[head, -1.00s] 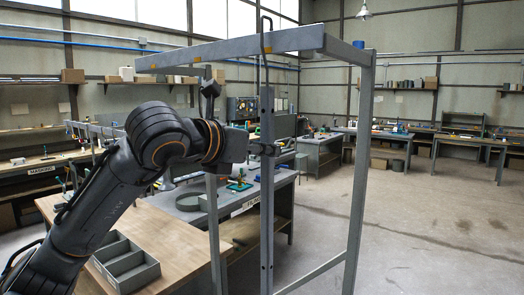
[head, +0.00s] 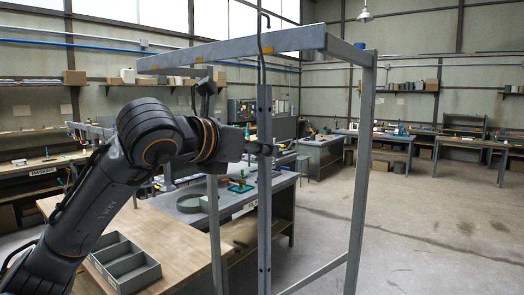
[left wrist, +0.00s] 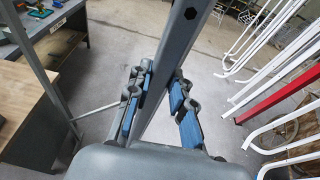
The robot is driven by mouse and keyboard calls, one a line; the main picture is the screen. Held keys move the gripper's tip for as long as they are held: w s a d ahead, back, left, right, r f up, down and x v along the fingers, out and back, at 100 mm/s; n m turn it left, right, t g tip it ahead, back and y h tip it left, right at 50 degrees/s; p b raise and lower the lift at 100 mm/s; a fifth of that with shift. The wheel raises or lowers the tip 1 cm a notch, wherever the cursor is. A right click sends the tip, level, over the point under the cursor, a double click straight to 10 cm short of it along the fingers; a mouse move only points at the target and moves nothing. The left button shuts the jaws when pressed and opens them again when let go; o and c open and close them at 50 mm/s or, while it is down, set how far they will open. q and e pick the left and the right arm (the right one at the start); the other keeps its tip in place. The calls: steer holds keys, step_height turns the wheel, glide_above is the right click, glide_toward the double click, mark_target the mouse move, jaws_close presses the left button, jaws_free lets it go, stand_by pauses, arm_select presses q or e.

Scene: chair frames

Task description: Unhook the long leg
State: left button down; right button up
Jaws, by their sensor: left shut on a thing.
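The long leg (head: 264,210) is a grey upright bar with small holes, hanging near vertical below the top beam of a grey frame. A thin dark hook (head: 259,68) runs from above the beam down to the leg's top; I cannot tell whether it still bears the leg. My left gripper (head: 262,148) is shut on the leg in its upper part. In the left wrist view, blue-padded fingers (left wrist: 160,103) lie on both sides of the leg (left wrist: 180,45). My right gripper is not in view.
The frame's top beam (head: 235,47) and right post (head: 361,170) stand close around the leg. A wooden bench (head: 180,245) with a grey divided tray (head: 126,263) is at lower left. White and red hanging parts (left wrist: 275,105) show in the left wrist view. The floor at right is clear.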

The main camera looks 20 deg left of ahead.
arm_select(q)
steer(key=shift+s+a+b, duration=0.35)
steer(key=shift+s, duration=0.5)
steer(key=shift+b+v, duration=0.7)
steer(key=shift+v, duration=1.85)
steer(key=shift+f, duration=0.1)
